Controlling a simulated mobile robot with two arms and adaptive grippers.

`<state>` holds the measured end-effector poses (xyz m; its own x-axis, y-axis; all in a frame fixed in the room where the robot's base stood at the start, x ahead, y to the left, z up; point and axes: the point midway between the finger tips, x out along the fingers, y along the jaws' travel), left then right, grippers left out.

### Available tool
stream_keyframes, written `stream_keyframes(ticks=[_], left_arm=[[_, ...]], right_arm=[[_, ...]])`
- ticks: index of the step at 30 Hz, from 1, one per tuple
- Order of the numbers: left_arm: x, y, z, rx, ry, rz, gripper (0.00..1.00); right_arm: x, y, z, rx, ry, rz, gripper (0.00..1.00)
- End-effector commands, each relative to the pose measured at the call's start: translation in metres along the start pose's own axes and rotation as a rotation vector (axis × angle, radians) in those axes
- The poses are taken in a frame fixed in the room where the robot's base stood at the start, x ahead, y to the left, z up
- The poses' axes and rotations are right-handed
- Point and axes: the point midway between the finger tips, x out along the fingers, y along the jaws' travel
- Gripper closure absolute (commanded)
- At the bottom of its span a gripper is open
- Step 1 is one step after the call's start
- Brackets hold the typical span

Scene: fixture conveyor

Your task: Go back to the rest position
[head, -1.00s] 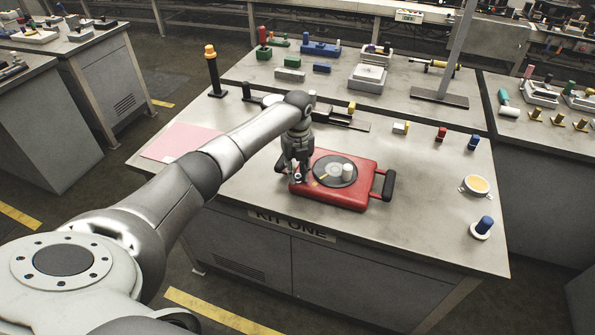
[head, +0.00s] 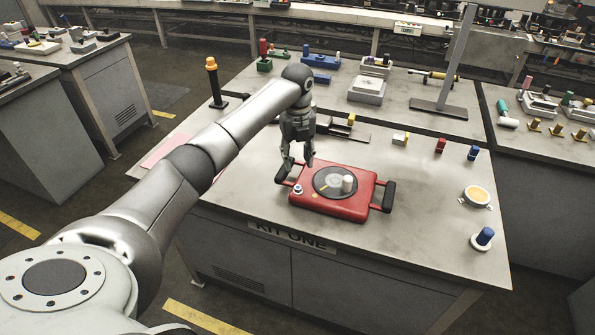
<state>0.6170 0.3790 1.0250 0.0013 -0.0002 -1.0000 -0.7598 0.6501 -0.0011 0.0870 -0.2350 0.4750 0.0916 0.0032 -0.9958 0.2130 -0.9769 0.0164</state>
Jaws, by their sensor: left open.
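My left gripper (head: 296,167) is open and empty. It points down just above the far left part of a red fixture (head: 345,209) on the workbench. The fingers look clear of the knob and the disc. My left arm reaches in from the lower left and hides part of the bench's left side. My right gripper does not show.
The bench (head: 420,230) is bare to the right of the fixture. A yellow-topped dish (head: 477,195) and a blue peg on a white base (head: 484,238) stand at the right. A black post with an orange top (head: 213,80) stands behind my arm. A grey upright (head: 452,60) stands at the back.

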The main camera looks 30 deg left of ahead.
Motion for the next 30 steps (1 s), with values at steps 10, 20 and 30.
stream_keyframes(ticks=[10,20,30], left_arm=[[-0.022,0.000,0.000,0.000,0.000,0.001,0.59],[-0.022,0.000,0.000,0.000,0.000,0.001,0.59],[0.021,-0.010,-0.034,-0.068,-0.009,0.015,0.59]], right_arm=[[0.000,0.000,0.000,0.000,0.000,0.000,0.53],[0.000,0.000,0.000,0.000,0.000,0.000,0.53],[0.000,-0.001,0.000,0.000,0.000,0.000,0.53]])
